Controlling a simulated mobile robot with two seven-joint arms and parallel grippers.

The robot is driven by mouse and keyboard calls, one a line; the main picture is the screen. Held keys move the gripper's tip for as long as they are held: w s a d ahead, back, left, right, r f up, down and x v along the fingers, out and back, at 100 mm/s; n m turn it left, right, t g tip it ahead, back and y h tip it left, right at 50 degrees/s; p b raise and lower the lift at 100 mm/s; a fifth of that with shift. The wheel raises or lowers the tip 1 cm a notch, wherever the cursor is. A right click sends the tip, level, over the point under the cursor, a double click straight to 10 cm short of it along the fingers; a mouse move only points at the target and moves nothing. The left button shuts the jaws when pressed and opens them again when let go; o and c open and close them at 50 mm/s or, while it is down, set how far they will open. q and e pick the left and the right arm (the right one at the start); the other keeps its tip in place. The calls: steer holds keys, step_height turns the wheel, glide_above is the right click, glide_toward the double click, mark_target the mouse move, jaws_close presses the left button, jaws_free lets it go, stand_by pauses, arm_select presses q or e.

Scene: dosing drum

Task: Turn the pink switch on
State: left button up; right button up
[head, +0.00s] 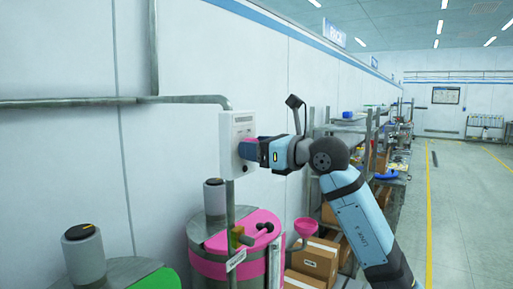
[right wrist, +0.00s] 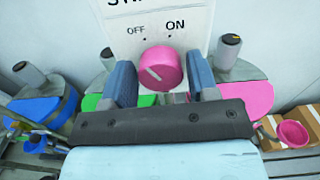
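The pink switch (right wrist: 162,69) is a round knob on a white panel (right wrist: 190,13) marked OFF at left and ON at right. Its pale mark points to the upper left, on the OFF side. In the head view the panel is a white box (head: 229,128) on the wall. My right gripper (right wrist: 160,74) is open, its two blue fingers on either side of the knob, with a gap visible at each side. In the head view my right gripper (head: 251,149) is at the box front and hides most of the knob. My left gripper is not in view.
A pink-lidded drum (head: 212,268) with a grey canister stands below the box, a green-topped drum (head: 149,279) nearer. A blue drum (right wrist: 35,108) shows in the wrist view. Cardboard boxes (head: 315,260) and shelving stand right. The aisle (head: 460,200) is clear.

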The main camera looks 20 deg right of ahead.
steer(key=c, duration=0.5)
steer(key=shift+c, duration=0.2)
steer(key=shift+m, duration=0.3)
steer(key=shift+m+p, duration=3.75)
steer(key=shift+m, duration=2.05)
